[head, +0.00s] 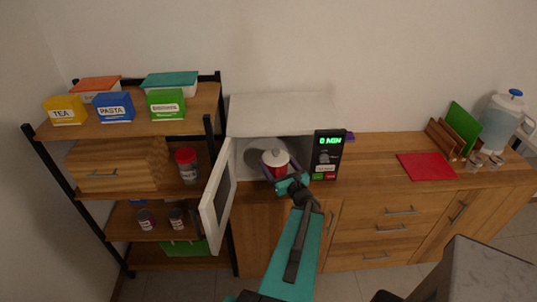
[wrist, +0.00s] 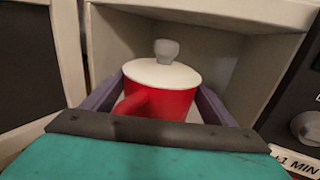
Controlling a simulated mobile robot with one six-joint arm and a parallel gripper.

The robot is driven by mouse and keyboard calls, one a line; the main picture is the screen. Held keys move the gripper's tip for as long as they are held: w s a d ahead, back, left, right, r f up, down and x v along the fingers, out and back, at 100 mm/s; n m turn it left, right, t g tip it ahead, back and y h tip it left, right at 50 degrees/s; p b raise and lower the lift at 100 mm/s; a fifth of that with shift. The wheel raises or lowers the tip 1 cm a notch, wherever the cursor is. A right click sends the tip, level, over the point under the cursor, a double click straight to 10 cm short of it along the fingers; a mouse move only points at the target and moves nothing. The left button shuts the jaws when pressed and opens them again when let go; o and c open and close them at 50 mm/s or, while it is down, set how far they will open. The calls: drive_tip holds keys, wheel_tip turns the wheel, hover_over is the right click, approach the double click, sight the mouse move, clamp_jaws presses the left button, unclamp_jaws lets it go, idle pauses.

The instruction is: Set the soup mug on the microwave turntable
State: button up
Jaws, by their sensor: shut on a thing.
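The soup mug (wrist: 172,102) is red with a white lid and a grey knob, and it is upright. In the wrist view my gripper (wrist: 160,105) has its two purple fingers on either side of the mug, shut on it, with the red handle toward me. In the head view the mug (head: 279,167) is at the open front of the white microwave (head: 285,112), held by my gripper (head: 278,170). The microwave door (head: 217,203) stands open to the left. The turntable is hidden, and I cannot tell whether the mug touches it.
The microwave panel (head: 328,155) reads 0 MIN, close to the right of the mug. A shelf with boxes and jars stands at the left. A red mat (head: 427,166) lies on the wooden counter (head: 375,155) at the right, with free room between.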

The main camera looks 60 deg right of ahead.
drive_tip(key=shift+w, duration=0.1)
drive_tip(key=d+b, duration=0.1)
drive_tip(key=w+d+b, duration=0.1)
drive_tip(key=b, duration=0.1)
drive_tip(key=shift+w+f, duration=0.2)
drive_tip(key=shift+f, duration=0.05)
drive_tip(key=shift+w+d+b, duration=0.1)
drive_tip(key=shift+w+b, duration=0.05)
drive_tip(key=shift+b, duration=0.8)
drive_tip(key=w+d+b, duration=0.1)
drive_tip(key=b, duration=0.8)
drive_tip(key=shift+w+d+f+b, duration=0.1)
drive_tip(key=shift+w+d+b, duration=0.2)
drive_tip(key=shift+d, duration=0.1)
drive_tip(key=shift+w+d+f+p, duration=0.1)
drive_tip(key=shift+w+d+p, duration=0.2)
drive_tip(key=shift+w+d, duration=0.95)
drive_tip(key=shift+w+d+f+p, duration=0.1)
drive_tip(key=shift+w+d+p, duration=0.15)
drive_tip(key=shift+w+d, duration=1)
drive_tip(key=shift+w+d+f+p, duration=0.1)
drive_tip(key=shift+w+d+p, duration=0.2)
drive_tip(key=shift+w+d, duration=0.95)
drive_tip(key=shift+s+d, duration=0.35)
drive_tip(key=shift+s, duration=0.05)
drive_tip(key=shift+f+p, duration=0.5)
drive_tip(key=shift+f, duration=1.25)
drive_tip(key=shift+f, duration=0.2)
